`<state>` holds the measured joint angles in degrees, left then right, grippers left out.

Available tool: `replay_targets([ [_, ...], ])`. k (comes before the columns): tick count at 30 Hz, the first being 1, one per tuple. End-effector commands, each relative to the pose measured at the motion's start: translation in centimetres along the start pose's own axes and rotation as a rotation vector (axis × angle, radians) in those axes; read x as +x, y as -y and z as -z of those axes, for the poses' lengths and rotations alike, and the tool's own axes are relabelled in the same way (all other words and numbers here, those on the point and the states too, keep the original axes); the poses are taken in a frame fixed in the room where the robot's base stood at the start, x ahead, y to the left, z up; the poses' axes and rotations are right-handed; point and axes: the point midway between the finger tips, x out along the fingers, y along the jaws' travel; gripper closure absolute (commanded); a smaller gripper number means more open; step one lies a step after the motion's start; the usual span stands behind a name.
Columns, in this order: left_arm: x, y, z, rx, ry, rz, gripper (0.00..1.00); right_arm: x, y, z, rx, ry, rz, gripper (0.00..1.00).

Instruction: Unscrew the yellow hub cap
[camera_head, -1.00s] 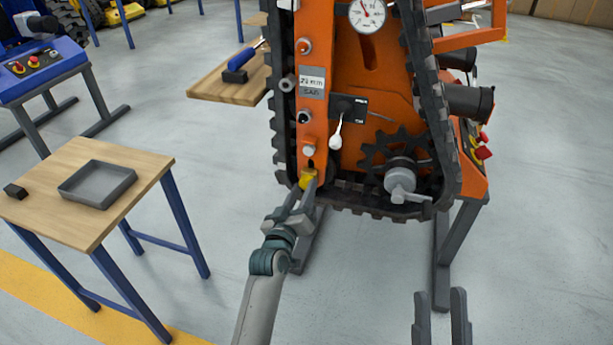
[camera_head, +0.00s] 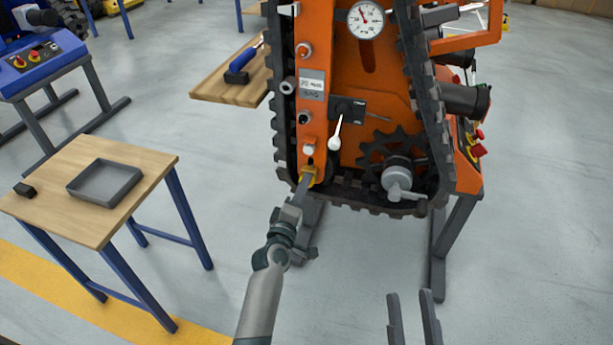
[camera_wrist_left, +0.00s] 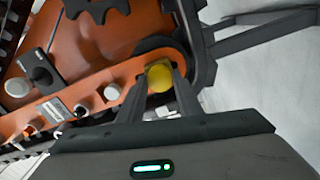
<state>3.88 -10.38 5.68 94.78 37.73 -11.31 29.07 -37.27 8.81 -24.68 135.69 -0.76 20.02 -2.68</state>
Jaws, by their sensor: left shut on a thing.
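The yellow hub cap (camera_head: 308,176) sits low on the orange plate of the tracked carrier (camera_head: 355,150), near the bottom left of the track. It also shows in the left wrist view (camera_wrist_left: 160,77) as a round yellow cap between the fingers. My left gripper (camera_head: 304,184) is shut on the cap, with a finger on each side of it in the wrist view. The cap is still at the plate; whether it stands off from it I cannot tell. My right gripper (camera_head: 412,318) is at the bottom edge, its two fingers apart with nothing between them.
A wooden table (camera_head: 125,160) with a grey tray (camera_head: 105,182) and a small black block (camera_head: 25,189) stands at the left. A wooden shelf (camera_head: 225,85) holds a blue-handled tool (camera_head: 245,58). A white-knobbed lever (camera_head: 335,141) and a sprocket (camera_head: 380,152) are near the cap.

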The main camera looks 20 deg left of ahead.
Motion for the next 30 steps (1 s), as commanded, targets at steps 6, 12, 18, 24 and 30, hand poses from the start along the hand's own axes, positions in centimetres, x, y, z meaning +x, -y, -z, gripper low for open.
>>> replay_targets([
  [6, 0.0, -0.1, 0.0, -0.319, -0.001, 0.0, 0.84, 0.5, 0.1, 1.0, 0.0, 0.0, 0.0, 0.69],
  [12, 0.0, 0.0, 0.0, -0.364, -0.002, -0.001, 0.84, 0.5, 0.1, 0.9, 0.0, 0.0, 0.0, 0.69],
  [18, 0.1, -0.1, -0.1, -0.377, -0.003, -0.001, 0.84, 0.5, 0.1, 1.0, 0.0, 0.0, 0.0, 0.69],
  [24, 0.1, -0.2, 0.0, -0.592, -0.005, 0.0, 0.84, 0.9, 0.2, 1.7, 0.0, -0.001, 0.0, 0.69],
  [30, 0.2, -0.3, 0.1, -0.983, -0.007, -0.003, 0.97, 1.3, 0.2, 2.5, 0.0, 0.0, 0.0, 0.69],
])
